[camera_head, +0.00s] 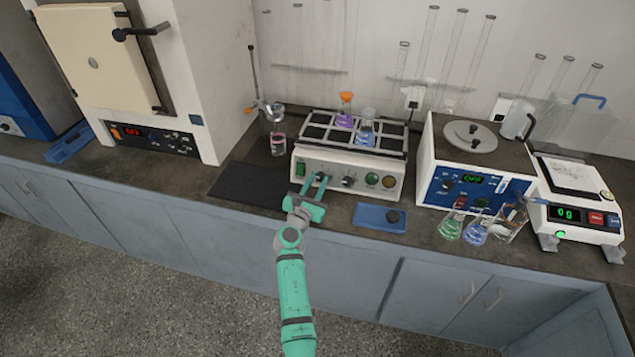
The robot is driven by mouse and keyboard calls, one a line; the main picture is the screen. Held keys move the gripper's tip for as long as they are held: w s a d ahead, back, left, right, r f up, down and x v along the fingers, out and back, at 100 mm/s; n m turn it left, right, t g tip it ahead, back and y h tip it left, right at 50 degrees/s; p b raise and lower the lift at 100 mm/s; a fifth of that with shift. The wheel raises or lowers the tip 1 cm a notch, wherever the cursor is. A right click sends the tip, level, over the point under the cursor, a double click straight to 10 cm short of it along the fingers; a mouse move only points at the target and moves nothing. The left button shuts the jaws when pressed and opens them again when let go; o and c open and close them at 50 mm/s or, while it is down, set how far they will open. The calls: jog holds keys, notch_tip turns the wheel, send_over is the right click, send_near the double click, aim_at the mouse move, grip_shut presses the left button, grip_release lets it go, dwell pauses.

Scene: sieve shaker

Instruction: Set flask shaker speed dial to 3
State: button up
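The flask shaker (335,164) stands on the bench in the middle of the head view. It is a cream box with a slatted top holding a purple flask (345,118) and a blue flask (365,132). Its front panel has a green switch (300,169), a dark dial (348,181) and round green and amber parts at right. My gripper (316,184) is at the left part of this panel, its fingers around or just in front of a second dark knob (320,176). The fingers partly cover that knob. I cannot tell whether they touch it. The dial markings are too small to read.
A blue tray (368,216) with a dark round item lies right of my gripper. A dark mat (240,181) lies left of the shaker. A stirrer unit (432,160), filled flasks (450,228) and a balance (578,212) stand right. A furnace (150,135) stands left.

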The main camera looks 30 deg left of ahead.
jog(key=shift+c, duration=1.2)
